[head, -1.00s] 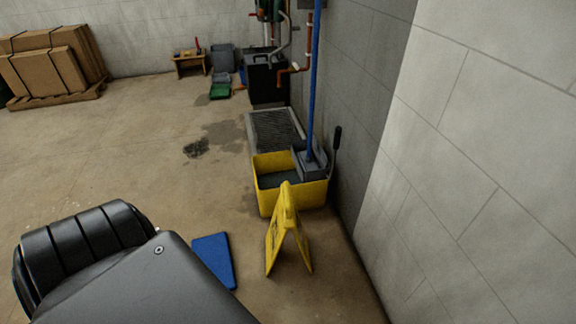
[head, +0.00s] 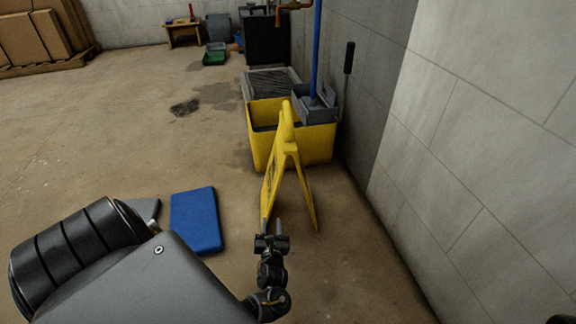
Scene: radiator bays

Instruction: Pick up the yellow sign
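The yellow sign (head: 273,178) stands upright on the floor as an A-frame, in front of the yellow mop bucket. My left gripper (head: 271,226) is at the near side of the sign, low in the picture. Its two fingers point toward the sign with a gap between them, and nothing shows held. The fingertips overlap the sign's lower left part in the picture; I cannot tell whether they touch it. My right gripper is not in view; only a small dark part shows at the bottom right corner.
The yellow mop bucket (head: 258,149) with a blue-handled mop (head: 316,50) stands just behind the sign. A wall (head: 490,150) runs close along the right. A blue flat item (head: 196,220) lies on the floor left of the sign. Open floor (head: 80,150) extends left.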

